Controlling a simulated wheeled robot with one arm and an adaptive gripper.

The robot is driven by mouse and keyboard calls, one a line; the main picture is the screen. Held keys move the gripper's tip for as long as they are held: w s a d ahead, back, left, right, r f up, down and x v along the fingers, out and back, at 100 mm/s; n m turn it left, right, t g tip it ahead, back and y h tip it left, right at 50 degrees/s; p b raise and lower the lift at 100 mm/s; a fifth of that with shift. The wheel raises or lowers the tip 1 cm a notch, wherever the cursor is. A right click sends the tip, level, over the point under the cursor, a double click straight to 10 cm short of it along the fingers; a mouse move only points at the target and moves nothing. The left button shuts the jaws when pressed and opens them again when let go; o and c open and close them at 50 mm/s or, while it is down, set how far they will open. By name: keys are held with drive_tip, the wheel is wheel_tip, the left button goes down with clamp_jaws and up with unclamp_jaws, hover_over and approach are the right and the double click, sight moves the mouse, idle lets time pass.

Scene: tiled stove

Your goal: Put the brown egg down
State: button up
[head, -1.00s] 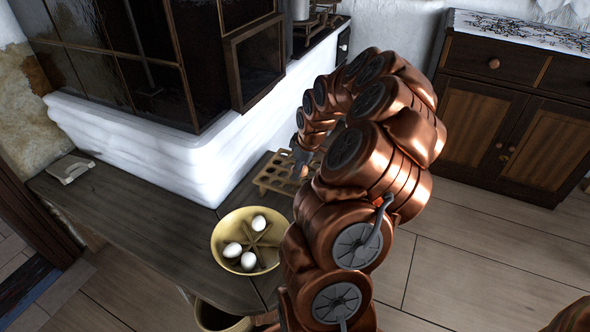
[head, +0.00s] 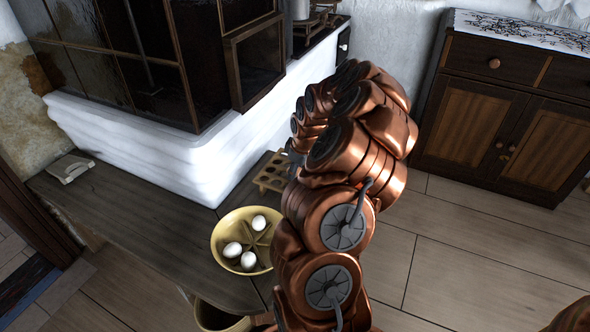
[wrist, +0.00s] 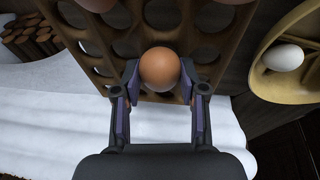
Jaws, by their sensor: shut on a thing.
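The brown egg (wrist: 160,68) sits between the two fingers of my gripper (wrist: 159,82) in the wrist view, which is shut on it. Behind it in that view is a wooden egg rack (wrist: 120,48) with rows of round holes. I cannot tell whether the egg touches the rack. In the head view the rack (head: 268,181) stands on the bench beside the white stove base, partly hidden by my arm. The held egg is hidden there. Two more brown eggs (wrist: 98,3) are cut off at the top of the wrist view.
A yellow bowl (head: 222,268) with white eggs (head: 233,250) stands on the wooden bench (head: 130,230), near the rack. The white stove base (head: 150,145) rises behind.

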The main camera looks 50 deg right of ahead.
drive_tip(key=shift+f, duration=0.4)
drive_tip(key=o, duration=0.7)
drive_tip(key=shift+o, duration=0.2)
drive_tip(key=shift+r, duration=0.75)
drive_tip(key=d+v, duration=0.1)
drive_tip(key=v, duration=0.9)
drive_tip(key=s+a+r+g+y, duration=0.1)
drive_tip(key=s+a+r, duration=0.15)
drive_tip(key=a, duration=1.05)
drive_tip(key=s+a+r+g, duration=0.1)
drive_tip(key=a+r, duration=0.3)
drive_tip(key=a, duration=0.9)
drive_tip(key=s+a+m+g, duration=0.1)
drive_tip(key=s+a+g, duration=0.1)
drive_tip(key=s+a, duration=0.5)
drive_tip(key=s+a+m+g, duration=0.1)
drive_tip(key=s+a, duration=0.5)
drive_tip(key=s, duration=0.7)
drive_tip(key=shift+a+f+m+g+p, duration=0.3)
drive_tip(key=shift+a+f+m+g, duration=0.15)
drive_tip(key=shift+m, duration=0.25)
